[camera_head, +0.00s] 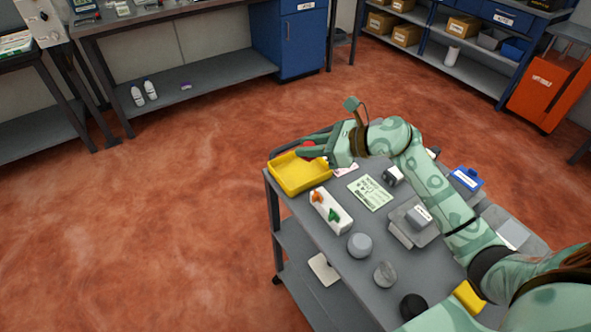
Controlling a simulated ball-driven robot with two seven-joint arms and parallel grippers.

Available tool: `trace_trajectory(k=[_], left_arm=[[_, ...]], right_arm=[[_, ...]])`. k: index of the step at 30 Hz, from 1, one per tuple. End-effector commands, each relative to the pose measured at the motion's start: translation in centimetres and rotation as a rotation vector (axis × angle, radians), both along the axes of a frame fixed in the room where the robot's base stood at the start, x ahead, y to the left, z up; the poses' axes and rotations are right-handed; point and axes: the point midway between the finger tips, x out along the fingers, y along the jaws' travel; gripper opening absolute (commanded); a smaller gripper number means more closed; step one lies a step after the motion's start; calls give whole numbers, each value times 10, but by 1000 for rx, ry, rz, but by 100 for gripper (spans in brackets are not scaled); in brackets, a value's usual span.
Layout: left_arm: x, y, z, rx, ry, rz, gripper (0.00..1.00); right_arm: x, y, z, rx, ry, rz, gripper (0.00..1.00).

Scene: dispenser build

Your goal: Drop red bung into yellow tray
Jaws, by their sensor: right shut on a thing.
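The yellow tray (301,185) sits at the far left corner of the grey cart top. My right gripper (312,149) reaches in from the right and is over the tray's back right part. It is shut on the red bung (309,153), which shows between its fingers above the tray. The fingers hide part of the bung. I cannot tell the exact gap between the bung and the tray floor. My left gripper is not in view.
The cart top (338,255) also carries a white block with orange and green pieces (330,211), a printed card (370,193), grey round parts (360,245) and a black round part (412,306). Open red floor (150,235) lies left of the cart.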

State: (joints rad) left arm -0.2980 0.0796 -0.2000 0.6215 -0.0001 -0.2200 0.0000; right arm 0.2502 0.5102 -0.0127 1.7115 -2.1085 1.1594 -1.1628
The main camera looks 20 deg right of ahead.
Motion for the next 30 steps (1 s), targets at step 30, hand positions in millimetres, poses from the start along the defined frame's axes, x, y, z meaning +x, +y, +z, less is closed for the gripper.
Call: trace_trajectory(k=[30], left_arm=[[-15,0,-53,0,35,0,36]], right_arm=[[66,-30,-64,-5,1,-78,0]])
